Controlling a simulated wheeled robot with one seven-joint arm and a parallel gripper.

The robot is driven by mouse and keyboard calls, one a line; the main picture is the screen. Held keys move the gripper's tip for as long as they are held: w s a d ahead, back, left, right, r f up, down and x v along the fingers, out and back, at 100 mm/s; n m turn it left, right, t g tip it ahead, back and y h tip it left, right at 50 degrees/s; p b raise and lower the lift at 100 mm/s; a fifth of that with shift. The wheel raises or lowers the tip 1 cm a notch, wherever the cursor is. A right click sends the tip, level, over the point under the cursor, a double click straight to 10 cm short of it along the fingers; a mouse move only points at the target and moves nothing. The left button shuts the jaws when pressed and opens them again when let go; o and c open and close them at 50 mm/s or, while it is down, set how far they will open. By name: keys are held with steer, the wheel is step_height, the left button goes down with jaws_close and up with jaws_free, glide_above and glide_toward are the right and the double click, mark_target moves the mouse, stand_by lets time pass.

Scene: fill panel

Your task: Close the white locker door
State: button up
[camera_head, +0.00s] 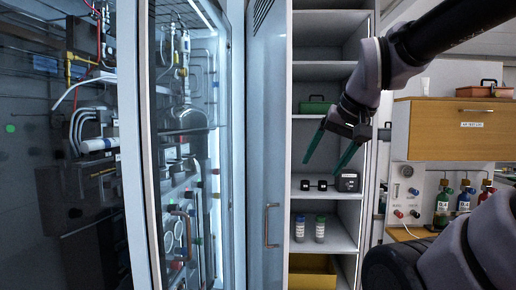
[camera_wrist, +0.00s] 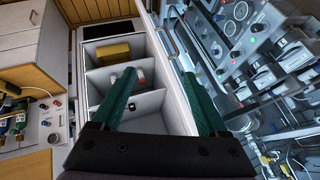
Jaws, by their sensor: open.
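The white locker (camera_head: 326,86) stands in the middle of the head view, its shelves exposed. Its tall door (camera_head: 264,120) stands open on the left side of the shelves, with a brown bar handle (camera_head: 267,226) low on it. In the wrist view the locker's shelves (camera_wrist: 118,52) lie ahead, and the door (camera_wrist: 158,45) is a narrow slanted panel to their right, with its handle (camera_wrist: 167,38) near the top. My gripper (camera_head: 322,165) is open and empty, its two green fingers spread in front of the shelves, right of the door and above the handle's height. It also shows in the wrist view (camera_wrist: 158,76).
A glass-fronted equipment cabinet (camera_head: 134,150) stands left of the door. A wooden cabinet (camera_head: 448,128) and colored bottles (camera_head: 463,200) are at right.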

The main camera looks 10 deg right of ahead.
mark_target(288, 171)
steer(key=c, duration=0.5)
steer(key=shift+w+a+g, duration=0.15)
steer(key=shift+w+g, duration=0.2)
steer(key=shift+g, duration=0.05)
steer(key=c, duration=0.5)
steer(key=w+a+f+m+g, duration=0.1)
steer(key=w+m, duration=0.1)
steer(key=w, duration=0.1)
steer(key=w+a+f+m+g+h, duration=0.1)
steer(key=w+a+f+m+g, duration=0.2)
steer(key=w+a+m, duration=0.1)
steer(key=w, duration=0.1)
steer(key=shift+w+a+f+m+h, duration=0.1)
steer(key=shift+w+f+m+h, duration=0.1)
steer(key=shift+w+m+h, duration=0.15)
jaws_close()
steer(key=w+a+f+m+g+h, duration=0.2)
steer(key=w+a+f+m+h, duration=0.3)
steer(key=w+a+f+m, duration=0.3)
steer(key=d+f+n, duration=0.1)
steer(key=d+f, duration=0.5)
steer(key=f, duration=0.3)
steer(key=shift+s+d+f, duration=0.3)
steer(key=shift+s+d, duration=0.05)
steer(key=shift+d, duration=0.05)
